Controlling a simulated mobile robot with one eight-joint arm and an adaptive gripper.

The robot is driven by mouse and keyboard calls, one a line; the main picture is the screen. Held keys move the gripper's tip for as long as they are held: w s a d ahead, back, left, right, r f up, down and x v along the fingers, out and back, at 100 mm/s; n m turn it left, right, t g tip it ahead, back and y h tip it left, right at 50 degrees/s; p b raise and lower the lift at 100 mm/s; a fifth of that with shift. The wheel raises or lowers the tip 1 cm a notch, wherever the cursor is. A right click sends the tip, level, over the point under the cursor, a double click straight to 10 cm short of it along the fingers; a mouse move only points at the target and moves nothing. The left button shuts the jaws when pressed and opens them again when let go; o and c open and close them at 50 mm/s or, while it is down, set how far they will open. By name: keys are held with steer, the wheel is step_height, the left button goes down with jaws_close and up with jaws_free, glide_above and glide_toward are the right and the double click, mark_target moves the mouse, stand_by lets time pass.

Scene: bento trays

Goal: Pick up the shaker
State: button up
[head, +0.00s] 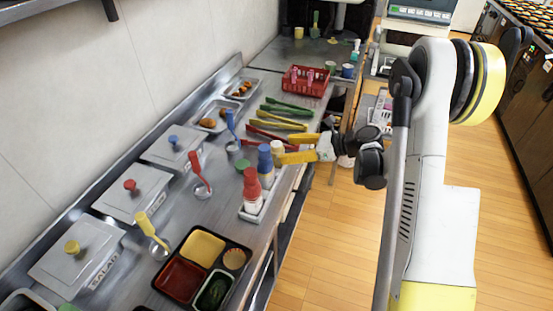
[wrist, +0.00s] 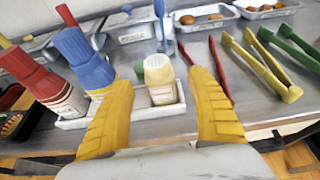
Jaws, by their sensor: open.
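The shaker (wrist: 161,84), white with a pale yellow perforated top, stands upright at the right end of a white tray (wrist: 172,110) in the wrist view. It also shows in the head view (head: 277,148), partly covered by my gripper. My gripper (head: 285,148) is open, with its two yellow fingers level and pointing toward the counter. In the wrist view the shaker appears between the fingers, with a gap on each side. The fingers hold nothing. Whether the shaker is fully between the fingertips or just beyond them, I cannot tell.
A red bottle (head: 252,188) and a blue bottle (head: 265,165) share the tray, close left of the shaker. Red tongs (wrist: 220,69), yellow tongs (wrist: 262,68) and green tongs (wrist: 287,45) lie to the right. A bento tray (head: 236,256) sits nearer on the counter.

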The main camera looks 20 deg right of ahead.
mark_target(279, 144)
steer(key=b+x, duration=0.1)
steer(key=x, duration=0.3)
steer(key=shift+a, duration=0.15)
steer(key=c, duration=1.3)
steer(key=shift+r, duration=0.5)
steer(key=r+p, duration=0.1)
steer(key=r, duration=0.1)
steer(key=r+p, duration=0.1)
steer(key=r, duration=0.1)
steer(key=shift+s+d, duration=0.15)
steer(key=shift+d, duration=0.25)
steer(key=r+p+v, duration=0.1)
steer(key=p+v, duration=0.2)
steer(key=v, duration=0.9)
steer(key=shift+s+a, duration=0.2)
steer(key=shift+r, duration=0.1)
